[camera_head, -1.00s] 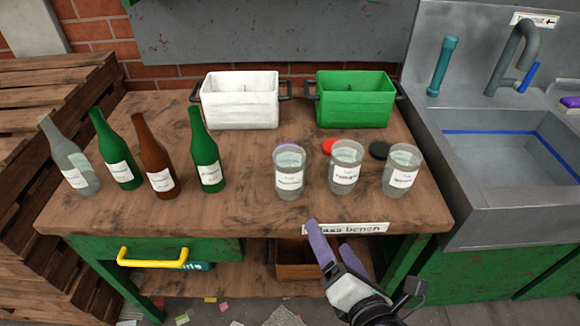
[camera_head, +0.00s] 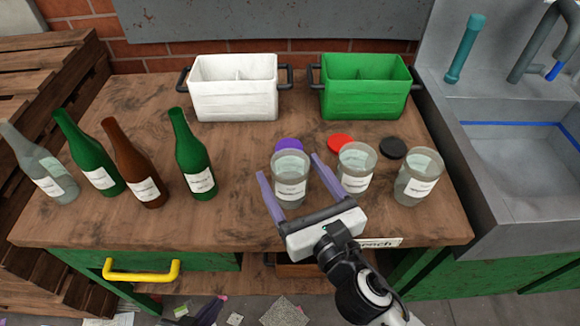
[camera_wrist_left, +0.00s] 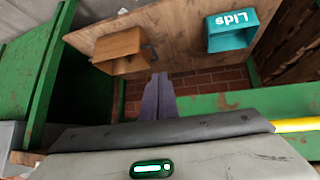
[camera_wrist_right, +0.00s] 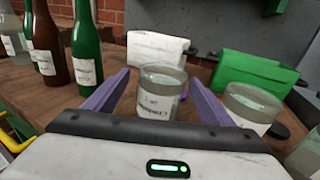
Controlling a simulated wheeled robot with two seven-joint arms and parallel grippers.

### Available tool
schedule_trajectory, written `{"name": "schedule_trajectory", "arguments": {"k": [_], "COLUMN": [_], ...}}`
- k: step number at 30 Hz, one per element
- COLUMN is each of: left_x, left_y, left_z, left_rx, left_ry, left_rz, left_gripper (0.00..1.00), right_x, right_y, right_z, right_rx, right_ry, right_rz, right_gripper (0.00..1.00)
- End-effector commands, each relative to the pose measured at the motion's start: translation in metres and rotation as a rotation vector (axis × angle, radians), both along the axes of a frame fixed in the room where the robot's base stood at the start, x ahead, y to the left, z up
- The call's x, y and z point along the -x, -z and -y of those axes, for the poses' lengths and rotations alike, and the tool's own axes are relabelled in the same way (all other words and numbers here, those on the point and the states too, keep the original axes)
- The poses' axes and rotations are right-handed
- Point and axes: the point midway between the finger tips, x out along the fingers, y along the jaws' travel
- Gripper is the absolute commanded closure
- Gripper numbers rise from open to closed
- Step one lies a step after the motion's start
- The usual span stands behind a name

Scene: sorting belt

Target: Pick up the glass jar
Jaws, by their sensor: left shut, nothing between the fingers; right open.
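Three clear glass jars with white labels stand upright in a row on the wooden bench: the left jar (camera_head: 290,178), the middle jar (camera_head: 356,168) and the right jar (camera_head: 417,178). My right gripper (camera_head: 288,167) is open, with its purple fingers on either side of the left jar. The right wrist view shows this jar (camera_wrist_right: 161,88) between the fingers, with a visible gap on its left; contact on its right is unclear. My left gripper (camera_head: 207,312) is low in front of the bench, mostly out of the head view. In the left wrist view its fingers (camera_wrist_left: 158,78) are together and empty.
Purple (camera_head: 289,145), red (camera_head: 340,143) and black (camera_head: 393,148) lids lie behind the jars. Several bottles stand at left. A white bin (camera_head: 234,100) and green bin (camera_head: 364,100) stand at the back. A teal "Lids" box (camera_wrist_left: 232,38) is on the lower shelf.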

Motion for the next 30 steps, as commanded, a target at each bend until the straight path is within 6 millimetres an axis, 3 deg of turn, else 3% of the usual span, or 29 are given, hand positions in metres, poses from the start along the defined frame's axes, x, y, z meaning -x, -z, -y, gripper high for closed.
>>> {"name": "schedule_trajectory", "arguments": {"k": [15, 23, 30], "left_x": [0.004, -0.004, -0.004], "left_y": [0.005, 0.0, 0.0], "left_z": [0.0, 0.0, 0.001], "left_rx": [-0.001, 0.0, 0.001], "left_ry": [0.001, 0.001, 0.002], "left_rz": [-0.009, 0.007, 0.008], "left_gripper": [1.0, 1.0, 1.0], "right_x": [-0.054, -0.057, -0.057], "right_y": [0.012, 0.013, 0.013], "right_z": [-0.019, -0.02, -0.02], "right_rx": [-0.002, 0.0, 0.0], "right_ry": [0.002, 0.002, 0.002], "right_rz": [-0.001, -0.001, -0.001], "right_gripper": [0.24, 0.24, 0.61]}}
